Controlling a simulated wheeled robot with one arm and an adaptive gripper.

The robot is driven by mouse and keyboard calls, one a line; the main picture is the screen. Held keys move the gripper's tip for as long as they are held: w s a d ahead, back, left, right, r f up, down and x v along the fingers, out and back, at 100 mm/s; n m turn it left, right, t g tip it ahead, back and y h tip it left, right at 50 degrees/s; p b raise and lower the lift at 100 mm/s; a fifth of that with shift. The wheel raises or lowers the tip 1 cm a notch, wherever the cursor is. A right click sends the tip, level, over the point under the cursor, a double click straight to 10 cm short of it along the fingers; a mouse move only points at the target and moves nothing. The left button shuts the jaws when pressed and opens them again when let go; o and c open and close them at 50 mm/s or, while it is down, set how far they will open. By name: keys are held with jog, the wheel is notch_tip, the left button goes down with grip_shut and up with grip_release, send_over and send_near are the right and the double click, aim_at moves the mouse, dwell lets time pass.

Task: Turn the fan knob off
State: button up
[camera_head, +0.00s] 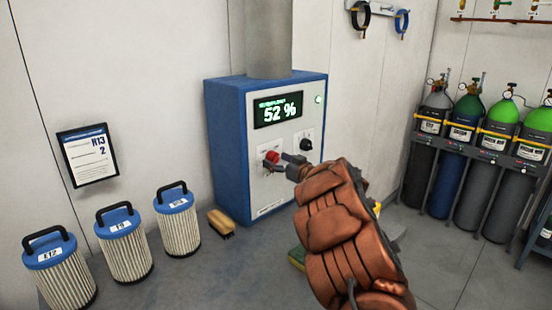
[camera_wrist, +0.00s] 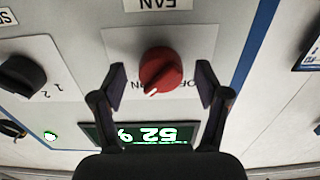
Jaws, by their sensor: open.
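The red fan knob (camera_head: 271,157) is on the front of the blue and white control box (camera_head: 226,140). In the wrist view, which is upside down, the knob (camera_wrist: 161,70) sits under the FAN label (camera_wrist: 158,4). Its white pointer mark (camera_wrist: 152,91) slants toward the ON lettering (camera_wrist: 137,84), away from the partly hidden OFF lettering (camera_wrist: 189,83). My gripper (camera_head: 281,162) is open at the box front. In the wrist view its fingers stand on either side of the knob, with gaps on both sides.
A black knob (camera_wrist: 22,74) is beside the fan knob, and the lit display (camera_head: 278,110) reads 52 %. Several filter canisters (camera_head: 178,222) and a brush (camera_head: 221,223) stand left of the box. Gas cylinders (camera_head: 466,150) line the right wall.

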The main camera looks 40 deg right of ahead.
jog(key=shift+w+a, duration=0.1)
jog(key=shift+w, duration=0.3)
jog(key=c, duration=1.2)
